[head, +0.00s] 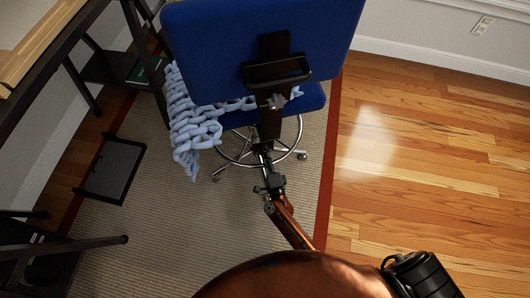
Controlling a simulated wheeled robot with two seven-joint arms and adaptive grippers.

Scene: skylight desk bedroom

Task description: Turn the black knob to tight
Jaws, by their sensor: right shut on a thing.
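The blue office chair (250,45) stands with its back toward me, and a black support bar (270,122) runs down behind its seat. My right gripper (263,152) reaches up to the lower end of this bar and is shut on the black knob there. The knob is small and dark and mostly hidden by the fingers, so its turn and tightness cannot be made out. My left gripper is not in view.
A chunky light-blue knitted throw (192,125) hangs off the chair's left side. The chair stands on a striped rug (150,215) with a red border. A black tray-like object (112,168) lies left, near the desk (50,50). Wooden floor (430,150) is clear on the right.

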